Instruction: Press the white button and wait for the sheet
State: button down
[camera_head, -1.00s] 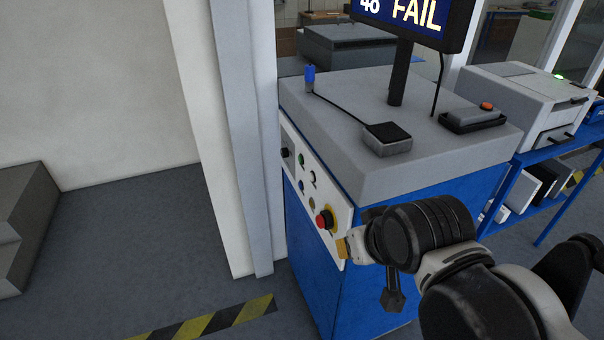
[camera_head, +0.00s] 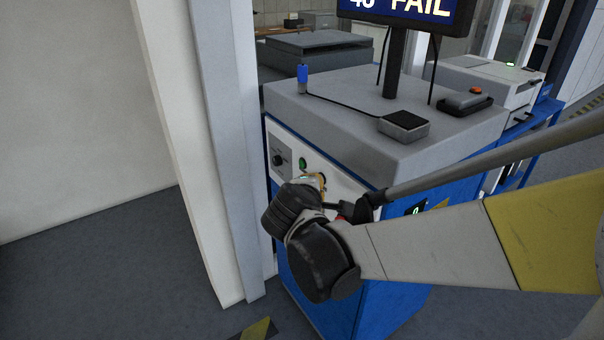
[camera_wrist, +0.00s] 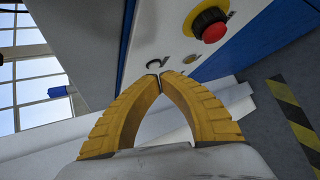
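My gripper (camera_wrist: 160,84) has its two yellow fingers shut, with the tips meeting and nothing seen between them. The tips are close to the white control panel (camera_wrist: 226,62), over a dark ring-like mark; contact cannot be told. I cannot make out a white button in either view; the fingers or wrist may hide it. In the head view my dark wrist covers the panel's lower middle and most of the gripper. No sheet is visible.
A red emergency stop on a yellow base (camera_wrist: 212,27) is right of my fingertips. A blue-topped post (camera_head: 303,78) and black-topped box (camera_head: 404,124) stand on the grey console top. A screen (camera_head: 410,10) reads FAIL. A printer-like machine (camera_head: 490,80) stands behind right.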

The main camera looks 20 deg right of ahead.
jog(key=w+a+f+n+t+h+b, duration=0.1)
jog(key=w+a+f+n+t+b, duration=0.1)
jog(key=w+a+f+n+t, duration=0.2)
jog(key=w+a+f+n, duration=0.1)
jog(key=w+a+n, duration=0.2)
jog(key=w+n, duration=0.1)
jog(key=shift+a+n+b, duration=0.25)
jog(key=shift+n+b, duration=0.15)
jog(key=shift+f, duration=0.1)
jog(key=w+d, duration=0.2)
jog(key=d, duration=0.6)
jog(key=shift+w+d, duration=0.2)
jog(key=shift+w, duration=0.1)
jog(key=shift+d, duration=0.1)
dwell(0.8)
jog(key=shift+w+d, duration=0.15)
jog(key=shift+d, duration=0.15)
